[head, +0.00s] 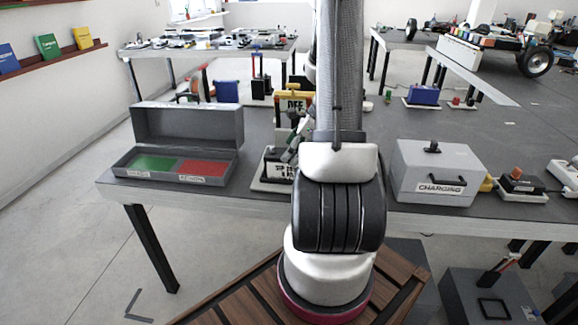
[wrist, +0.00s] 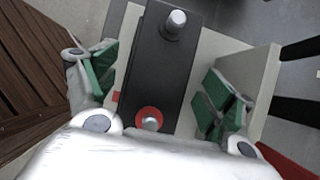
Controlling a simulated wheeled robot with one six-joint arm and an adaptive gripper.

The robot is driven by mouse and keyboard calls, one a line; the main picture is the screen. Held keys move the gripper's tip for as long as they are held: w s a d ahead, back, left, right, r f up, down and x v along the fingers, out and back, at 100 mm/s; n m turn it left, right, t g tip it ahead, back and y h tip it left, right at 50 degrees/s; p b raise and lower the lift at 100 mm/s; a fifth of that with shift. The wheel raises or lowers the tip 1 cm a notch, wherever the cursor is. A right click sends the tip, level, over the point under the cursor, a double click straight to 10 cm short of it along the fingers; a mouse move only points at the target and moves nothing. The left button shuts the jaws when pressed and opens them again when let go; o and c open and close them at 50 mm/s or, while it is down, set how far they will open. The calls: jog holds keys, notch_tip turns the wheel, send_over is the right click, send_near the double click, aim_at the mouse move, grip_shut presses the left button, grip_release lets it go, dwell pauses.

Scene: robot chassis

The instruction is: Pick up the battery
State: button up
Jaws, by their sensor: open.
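The battery (wrist: 152,70) is a black block in the wrist view, with a grey metal terminal at its far end and another with a red ring at its near end. It sits on a pale base (wrist: 222,45). My gripper (wrist: 157,88) is open, with green-padded fingers on the left and right of the battery. Pale gaps show between the battery and both fingers, so neither appears to touch it. In the head view my arm hides most of the gripper and the battery.
A grey open-lidded box (head: 187,112) with green and red compartments stands on the table, left of my arm. A grey box labelled CHARGING (head: 432,172) stands to the right.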

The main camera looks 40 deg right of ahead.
jog(key=shift+x, duration=1.1)
jog(key=shift+c, duration=0.2)
jog(key=shift+w, duration=0.1)
grip_shut()
